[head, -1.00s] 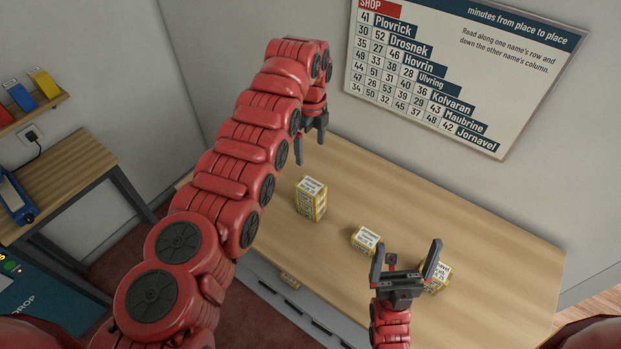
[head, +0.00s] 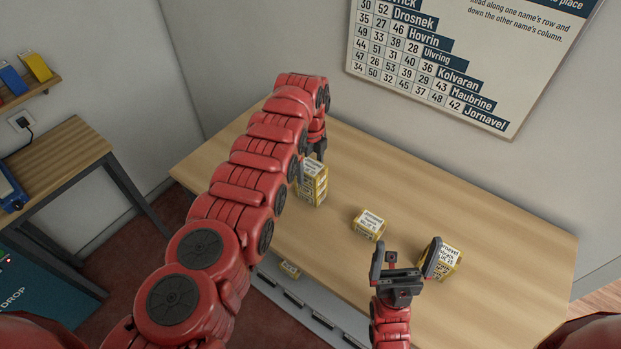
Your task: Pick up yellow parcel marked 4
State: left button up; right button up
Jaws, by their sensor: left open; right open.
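Several yellow parcels with white labels are in view; I cannot read a 4 on any of them. A tall yellow parcel or stack (head: 313,188) stands left of the table's middle. A small yellow parcel (head: 368,224) lies to its right, and another yellow parcel (head: 446,263) is further right. My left gripper (head: 310,164) is open at the top of the tall one, its fingers partly in front of it; I cannot tell if they touch. My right gripper (head: 406,255) is open and empty, its right finger overlapping the rightmost parcel in the picture.
The wooden table (head: 500,240) is clear at the back and right. A wall chart (head: 450,60) hangs behind. A side bench (head: 60,155) stands at the left.

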pick_arm(q)
jog(key=shift+f, duration=0.9)
jog(key=shift+r, duration=0.25)
grip_shut()
